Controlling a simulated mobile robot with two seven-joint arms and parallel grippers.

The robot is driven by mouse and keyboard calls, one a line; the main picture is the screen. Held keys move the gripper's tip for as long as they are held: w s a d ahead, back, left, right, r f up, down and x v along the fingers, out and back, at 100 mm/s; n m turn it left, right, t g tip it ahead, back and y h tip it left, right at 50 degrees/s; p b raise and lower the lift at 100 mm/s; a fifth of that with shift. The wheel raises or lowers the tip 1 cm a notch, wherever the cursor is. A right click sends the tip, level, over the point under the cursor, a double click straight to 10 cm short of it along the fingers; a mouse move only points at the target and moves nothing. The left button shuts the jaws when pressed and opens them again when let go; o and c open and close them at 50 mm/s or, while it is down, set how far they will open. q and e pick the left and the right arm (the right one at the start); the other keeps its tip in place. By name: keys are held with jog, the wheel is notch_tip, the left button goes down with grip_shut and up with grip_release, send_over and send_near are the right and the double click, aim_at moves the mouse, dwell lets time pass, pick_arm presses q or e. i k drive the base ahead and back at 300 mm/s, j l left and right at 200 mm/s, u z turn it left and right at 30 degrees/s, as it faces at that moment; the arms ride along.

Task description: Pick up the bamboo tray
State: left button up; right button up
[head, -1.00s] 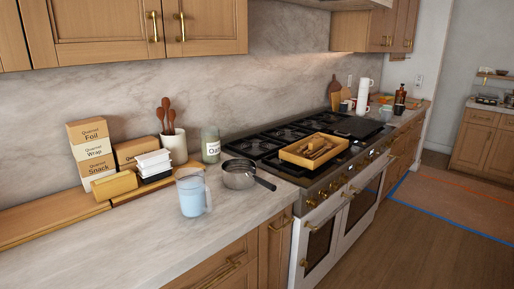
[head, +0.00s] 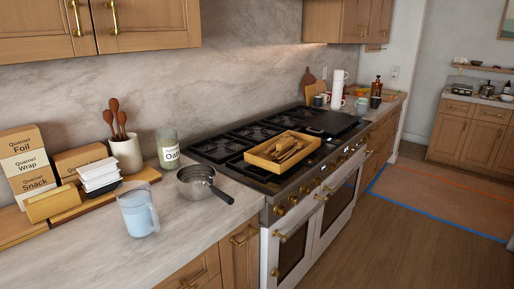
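The bamboo tray (head: 259,160) is a shallow, rectangular, light-wood tray. It sits on the front middle of the black stovetop (head: 229,151) in the head view. Several wooden utensils (head: 288,150) lie inside it. Neither of my grippers shows in the view, and nothing touches the tray from above.
A metal saucepan (head: 196,182) stands on the counter left of the stove, its dark handle pointing toward the stove's front. A pitcher (head: 137,212), oat jar (head: 168,150) and utensil crock (head: 126,154) stand nearby. The wooden floor (head: 365,245) before the stove is clear.

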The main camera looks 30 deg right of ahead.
aim_at(277, 155)
jog(key=i+l+u, duration=0.15)
jog(key=l+u, duration=0.35)
jog(key=l, duration=0.35)
jog(key=l+u, duration=0.5)
jog(key=l, duration=0.4)
jog(key=l+u, duration=0.1)
jog(key=l, duration=0.35)
jog(key=k+l+u, duration=0.1)
jog(key=l, duration=0.4)
jog(key=k+l, duration=0.1)
jog(key=l, duration=1.15)
jog(key=k+l, duration=0.15)
jog(key=l, duration=0.45)
